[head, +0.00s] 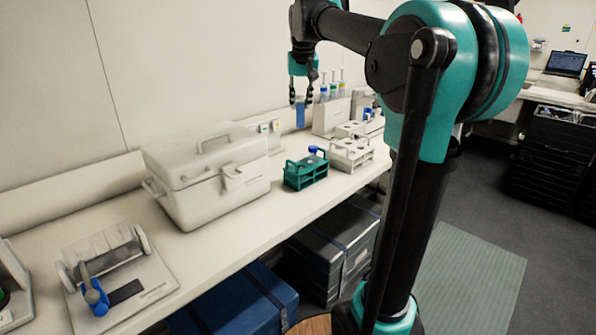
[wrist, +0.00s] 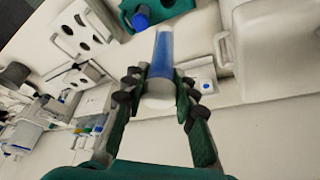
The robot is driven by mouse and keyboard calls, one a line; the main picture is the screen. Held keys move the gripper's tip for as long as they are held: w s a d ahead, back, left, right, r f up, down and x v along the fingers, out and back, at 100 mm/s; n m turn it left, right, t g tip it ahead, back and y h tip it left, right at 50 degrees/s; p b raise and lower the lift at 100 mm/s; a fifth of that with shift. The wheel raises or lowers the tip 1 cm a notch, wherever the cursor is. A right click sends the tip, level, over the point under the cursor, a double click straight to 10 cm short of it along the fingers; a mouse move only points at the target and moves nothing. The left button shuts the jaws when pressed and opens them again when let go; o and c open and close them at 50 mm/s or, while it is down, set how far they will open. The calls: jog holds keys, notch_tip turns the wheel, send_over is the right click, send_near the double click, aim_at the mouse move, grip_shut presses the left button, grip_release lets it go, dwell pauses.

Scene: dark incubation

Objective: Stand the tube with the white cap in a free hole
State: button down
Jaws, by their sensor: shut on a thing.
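My gripper (head: 301,97) is shut on a tube with blue contents (head: 300,116), held upright in the air above the bench. In the wrist view, my gripper (wrist: 159,88) has its fingers on either side of the tube's pale cap end (wrist: 158,93), and the blue body (wrist: 163,50) points away from the camera. A white rack (head: 351,154) with open holes stands on the bench, lower and to the right of the tube. It also shows in the wrist view (wrist: 66,43). A green rack (head: 305,176) beside it holds a blue-capped tube (head: 314,150).
A large white cooler box (head: 205,175) stands left of the green rack. Behind are pipettes in a stand (head: 331,113) and a small box (head: 269,136) against the wall. A roller device (head: 110,270) sits at the front left. The bench edge before the racks is clear.

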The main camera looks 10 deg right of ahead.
notch_tip(320, 180, down, 20)
jog(key=shift+r, duration=0.2)
dwell(0.4)
jog(key=c, duration=1.5)
grip_release()
jog(key=shift+f, duration=0.1)
jog(key=v, duration=1.2)
